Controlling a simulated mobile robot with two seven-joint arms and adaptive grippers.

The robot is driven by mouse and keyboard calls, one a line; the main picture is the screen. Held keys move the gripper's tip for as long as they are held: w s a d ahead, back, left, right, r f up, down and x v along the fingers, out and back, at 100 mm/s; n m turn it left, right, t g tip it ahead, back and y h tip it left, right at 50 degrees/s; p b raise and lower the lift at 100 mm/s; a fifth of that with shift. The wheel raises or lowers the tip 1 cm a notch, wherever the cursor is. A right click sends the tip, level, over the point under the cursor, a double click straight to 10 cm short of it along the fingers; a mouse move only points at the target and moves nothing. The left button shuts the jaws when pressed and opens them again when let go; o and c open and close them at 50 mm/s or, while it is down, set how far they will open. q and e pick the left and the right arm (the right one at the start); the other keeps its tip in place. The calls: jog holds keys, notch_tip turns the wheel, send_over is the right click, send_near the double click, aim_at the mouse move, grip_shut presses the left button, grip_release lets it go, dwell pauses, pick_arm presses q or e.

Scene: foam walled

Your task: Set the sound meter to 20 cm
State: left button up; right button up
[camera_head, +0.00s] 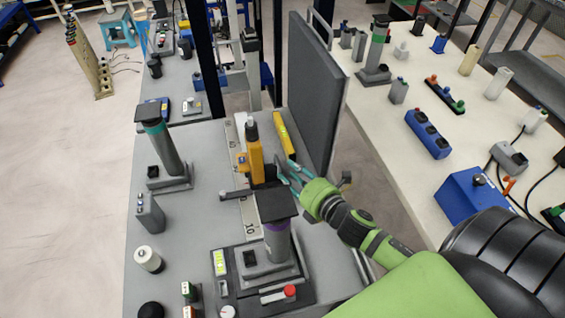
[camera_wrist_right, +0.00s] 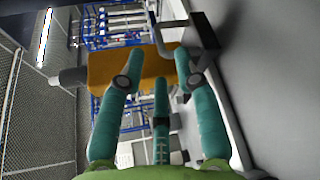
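The sound meter (camera_head: 256,160) is an orange upright body with a dark grey tip, standing at the ruler strip on the left-hand table. The strip (camera_head: 250,212) carries printed marks; a "10" shows near its front, and other numbers are too small or covered. My right gripper (camera_head: 287,171) has teal fingers and is just right of the meter's lower part. In the right wrist view, the fingers (camera_wrist_right: 159,62) are spread, with the orange meter body (camera_wrist_right: 108,68) across and beyond their tips. I cannot tell whether they touch it. My left gripper is not in view.
A dark foam panel (camera_head: 312,90) stands right behind the gripper. A purple-banded post with a dark top (camera_head: 277,238) stands in front of the meter. A teal-banded post (camera_head: 163,150) stands at left. A yellow bar (camera_head: 284,132) lies beside the strip.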

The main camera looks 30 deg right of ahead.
jog(key=shift+p+x, duration=0.3)
jog(key=shift+x, duration=2)
grip_shut()
